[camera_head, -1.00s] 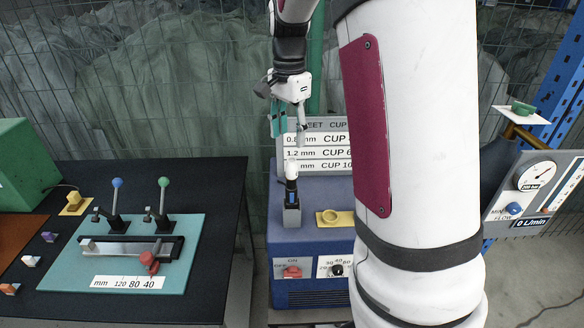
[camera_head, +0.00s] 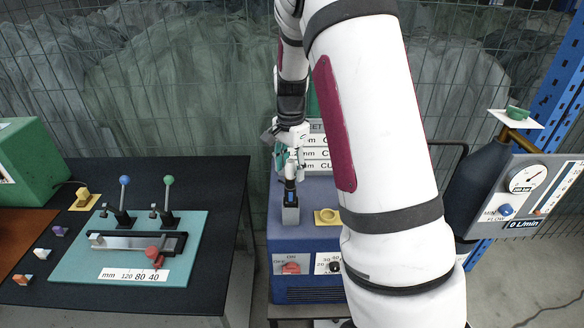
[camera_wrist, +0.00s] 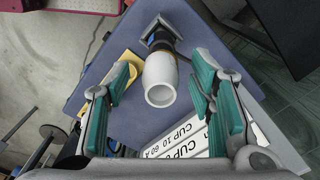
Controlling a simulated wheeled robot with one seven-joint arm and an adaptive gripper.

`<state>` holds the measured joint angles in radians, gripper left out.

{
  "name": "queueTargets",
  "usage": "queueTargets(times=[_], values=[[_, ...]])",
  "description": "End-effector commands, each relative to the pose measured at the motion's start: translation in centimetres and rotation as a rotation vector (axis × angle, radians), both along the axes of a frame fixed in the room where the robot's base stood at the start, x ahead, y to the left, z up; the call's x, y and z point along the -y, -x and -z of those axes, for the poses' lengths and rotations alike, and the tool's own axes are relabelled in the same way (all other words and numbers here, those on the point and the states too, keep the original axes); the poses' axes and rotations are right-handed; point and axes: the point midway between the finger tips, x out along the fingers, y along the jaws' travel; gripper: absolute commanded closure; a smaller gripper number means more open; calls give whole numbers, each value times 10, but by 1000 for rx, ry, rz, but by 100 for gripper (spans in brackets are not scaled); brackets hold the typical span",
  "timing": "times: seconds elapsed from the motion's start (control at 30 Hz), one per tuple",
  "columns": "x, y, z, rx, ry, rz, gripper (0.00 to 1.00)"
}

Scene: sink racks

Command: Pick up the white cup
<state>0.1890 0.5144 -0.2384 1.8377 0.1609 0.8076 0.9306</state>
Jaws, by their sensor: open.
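The white cup (camera_wrist: 160,82) is a small white cylinder with a round open end. It sits on the end of a black, torch-like holder (camera_wrist: 163,42) with a blue mark, standing in a grey block. In the head view the holder (camera_head: 290,192) stands upright on the blue machine, and my gripper hides most of the cup. My gripper (camera_head: 289,160) is right above the holder, pointing down. In the wrist view my gripper (camera_wrist: 162,72) is open, with a green-padded finger on each side of the cup. A gap shows on both sides.
The blue machine (camera_head: 306,246) carries a yellow ring holder (camera_head: 327,217) close to the right of the cup's holder. A sign with cup sizes (camera_head: 316,166) stands behind. A black bench (camera_head: 232,189) with levers is at left, a gauge panel (camera_head: 532,196) at right.

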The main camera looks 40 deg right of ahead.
Motion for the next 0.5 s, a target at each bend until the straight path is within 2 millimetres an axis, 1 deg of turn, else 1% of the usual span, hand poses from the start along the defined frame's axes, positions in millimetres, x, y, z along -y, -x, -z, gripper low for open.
queueTargets(times=[0.13,0.17,0.2,0.27,0.3,0.33,0.5], values=[[0,0,0,0,0,0,50],[0,0,0,0,0,0,55],[0,0,0,0,0,0,64],[0,0,0,0,0,0,78],[0,0,0,0,0,0,87],[0,0,0,0,0,0,94],[0,0,0,0,0,0,94]])
